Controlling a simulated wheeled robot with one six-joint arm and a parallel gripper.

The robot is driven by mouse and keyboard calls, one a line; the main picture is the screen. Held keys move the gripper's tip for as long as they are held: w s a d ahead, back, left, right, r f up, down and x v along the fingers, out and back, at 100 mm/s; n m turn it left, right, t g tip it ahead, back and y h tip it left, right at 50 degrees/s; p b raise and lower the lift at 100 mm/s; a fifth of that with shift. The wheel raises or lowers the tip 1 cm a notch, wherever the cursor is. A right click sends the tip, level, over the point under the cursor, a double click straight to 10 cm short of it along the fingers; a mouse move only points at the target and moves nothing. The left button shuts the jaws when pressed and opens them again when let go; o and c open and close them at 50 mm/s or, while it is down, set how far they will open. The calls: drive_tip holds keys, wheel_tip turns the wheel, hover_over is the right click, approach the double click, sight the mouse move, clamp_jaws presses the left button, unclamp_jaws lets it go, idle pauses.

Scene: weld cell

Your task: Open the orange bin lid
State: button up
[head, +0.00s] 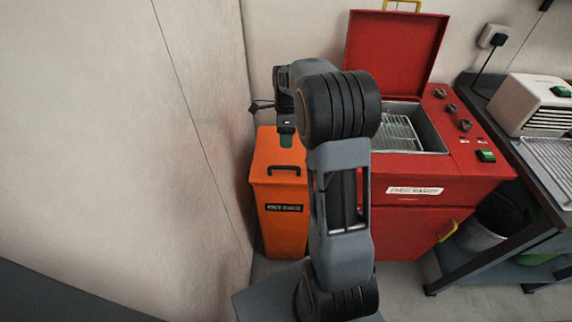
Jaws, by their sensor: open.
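The orange bin (272,222) stands at the left against the wall, left of the red machine. Its orange lid (265,150) is shut and flat on top. A black bar handle (284,169) sits near the lid's front edge, above a dark label on the bin's front. My gripper (287,128) is over the rear part of the lid, behind the handle in the picture, and is open with nothing seen in it. Its fingers are small and partly hidden by my arm, and I cannot tell whether they touch the lid. My arm also hides the bin's right side.
The red machine (400,228) stands right of the bin, with its red lid (392,57) raised and a wire rack (400,133) inside. A dark bench (545,200) with a white appliance (535,105) is at far right. A grey bucket (478,235) stands beneath it. Walls close in left and behind.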

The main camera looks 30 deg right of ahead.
hover_over(286, 163)
drive_tip(key=s+a, duration=0.2)
drive_tip(key=s, duration=0.2)
wheel_tip(286, 163, down, 10)
drive_tip(key=shift+s, duration=0.15)
drive_tip(key=shift+c, duration=0.2)
clamp_jaws()
